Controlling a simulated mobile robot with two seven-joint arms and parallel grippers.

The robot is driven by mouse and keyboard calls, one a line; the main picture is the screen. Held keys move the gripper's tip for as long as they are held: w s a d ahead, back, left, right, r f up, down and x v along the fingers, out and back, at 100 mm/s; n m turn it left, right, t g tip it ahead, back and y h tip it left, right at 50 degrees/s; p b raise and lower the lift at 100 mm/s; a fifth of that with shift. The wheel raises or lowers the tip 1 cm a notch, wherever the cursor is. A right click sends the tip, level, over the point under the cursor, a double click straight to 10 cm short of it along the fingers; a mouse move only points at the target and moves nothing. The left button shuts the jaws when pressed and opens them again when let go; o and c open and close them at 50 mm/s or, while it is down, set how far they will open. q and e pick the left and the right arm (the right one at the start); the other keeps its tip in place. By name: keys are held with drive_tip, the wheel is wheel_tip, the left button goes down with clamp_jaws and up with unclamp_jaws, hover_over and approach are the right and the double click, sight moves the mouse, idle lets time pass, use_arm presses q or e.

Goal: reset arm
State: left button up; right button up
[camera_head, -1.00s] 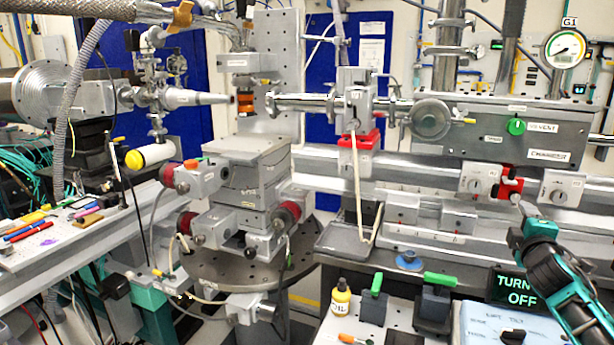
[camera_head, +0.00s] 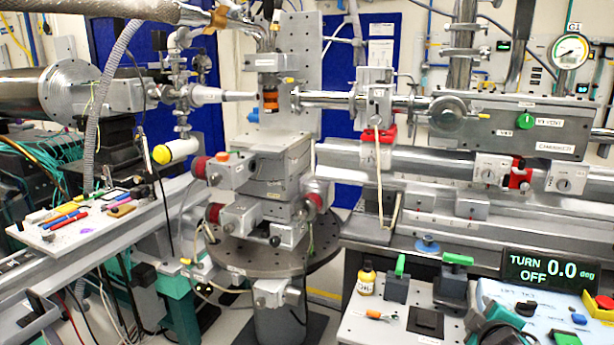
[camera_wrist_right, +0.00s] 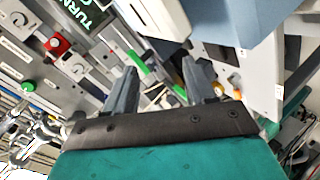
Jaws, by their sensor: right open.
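My right gripper (camera_wrist_right: 161,70) shows in the right wrist view with its two grey fingers apart and nothing visible between them. Behind the fingers are a green-handled block and part of the bench, at a distance I cannot tell. My left arm and gripper are not in view.
A display (camera_head: 550,271) reads "TURN 0.0 deg OFF". A yellow-labelled bottle (camera_head: 366,281) and green-handled blocks (camera_head: 397,285) stand on the front bench. A round perforated table (camera_head: 322,243) carries the stage (camera_head: 270,160). Loose tools lie on the left shelf (camera_head: 60,240).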

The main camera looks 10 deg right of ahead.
drive_tip(key=s+a+f+m+g+y, duration=0.35)
drive_tip(key=s+a, duration=0.65)
drive_tip(key=s, duration=0.4)
drive_tip(key=s+a+f+m+g+y, duration=0.35)
drive_tip(key=s+a, duration=0.55)
drive_tip(key=s, duration=0.4)
drive_tip(key=w+a+f+n+t+p, duration=0.1)
drive_tip(key=w+a+f+t+p, duration=0.1)
drive_tip(key=w+f+t, duration=0.4)
drive_tip(key=shift+w+a+f+y, duration=0.3)
drive_tip(key=shift+w+a, duration=0.05)
drive_tip(key=shift+w, duration=0.05)
